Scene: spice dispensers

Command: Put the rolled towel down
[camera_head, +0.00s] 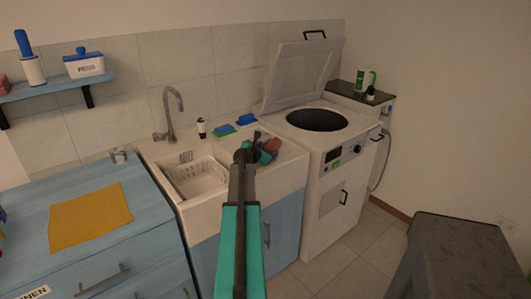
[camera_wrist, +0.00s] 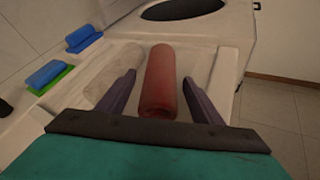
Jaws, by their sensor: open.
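The rolled towel appears as a red roll (camera_wrist: 160,82) in the wrist view, lying lengthwise on the pale ribbed draining area beside the sink. In the head view only a small red part (camera_head: 272,145) of it shows past my gripper. My gripper (camera_wrist: 158,88) is open, with one dark finger on each side of the roll and a visible gap on both sides. In the head view my gripper (camera_head: 258,147) is over the right part of the sink unit, and my arm hides some of the surface there.
The washing machine (camera_head: 335,160) stands right of the sink with its lid raised. Sponges (camera_wrist: 84,39) lie along the back of the sink, left in the wrist view. A white basket (camera_head: 197,178) sits in the basin. A yellow cloth (camera_head: 90,218) lies on the blue counter.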

